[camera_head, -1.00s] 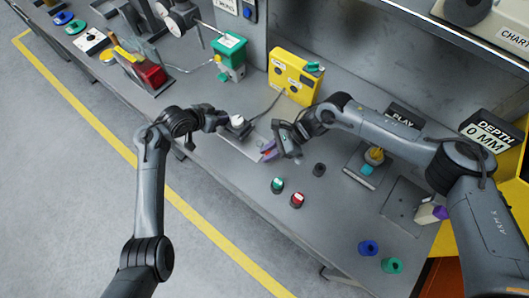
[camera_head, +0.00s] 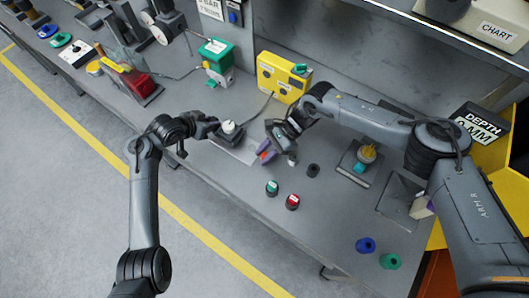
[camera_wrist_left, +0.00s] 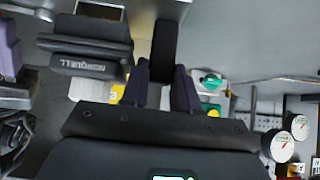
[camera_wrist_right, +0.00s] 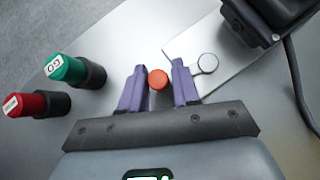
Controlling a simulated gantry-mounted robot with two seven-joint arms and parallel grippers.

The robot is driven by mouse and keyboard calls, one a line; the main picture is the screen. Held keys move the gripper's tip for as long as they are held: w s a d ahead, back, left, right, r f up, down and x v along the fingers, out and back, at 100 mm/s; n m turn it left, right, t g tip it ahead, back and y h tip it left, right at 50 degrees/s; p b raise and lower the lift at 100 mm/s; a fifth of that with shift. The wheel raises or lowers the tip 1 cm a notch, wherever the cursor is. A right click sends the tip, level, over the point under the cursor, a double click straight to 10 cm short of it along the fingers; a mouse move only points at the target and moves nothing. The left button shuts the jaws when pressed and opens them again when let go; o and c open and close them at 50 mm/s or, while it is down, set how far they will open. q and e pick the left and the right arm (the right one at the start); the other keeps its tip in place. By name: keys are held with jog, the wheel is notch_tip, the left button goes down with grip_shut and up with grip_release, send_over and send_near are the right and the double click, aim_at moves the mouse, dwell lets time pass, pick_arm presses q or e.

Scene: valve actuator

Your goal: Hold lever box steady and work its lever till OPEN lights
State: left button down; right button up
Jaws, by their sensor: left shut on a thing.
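The lever box is a small dark box with a white dome (camera_head: 229,127) on top, standing on a pale plate (camera_head: 240,149). In the left wrist view a dark block with upside-down lettering (camera_wrist_left: 90,66) shows close by. My left gripper (camera_head: 212,128) is at the box's left side, its purple fingers closed around a black upright part (camera_wrist_left: 163,52). My right gripper (camera_head: 265,151) is low, right of the box. Its fingers (camera_wrist_right: 158,75) stand apart on either side of a round red knob (camera_wrist_right: 157,79). I cannot tell whether they touch it. OPEN lettering is not readable.
Green (camera_head: 272,188) and red (camera_head: 292,202) buttons stand in front of the right gripper, with a small black post (camera_head: 313,170) nearby. A yellow box (camera_head: 283,77) stands behind, with a cable (camera_head: 264,106) running toward the lever box. The front bench edge lies close.

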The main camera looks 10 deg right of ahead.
jog(key=shift+o, duration=1.3)
jog(key=shift+a, duration=0.1)
jog(key=v, duration=1.2)
jog(key=s+a+r+t+h, duration=0.1)
jog(key=a+r+h, duration=0.1)
jog(key=a+h, duration=0.2)
jog(key=x, duration=1)
jog(key=shift+d+f, duration=0.1)
jog(key=shift+f, duration=0.4)
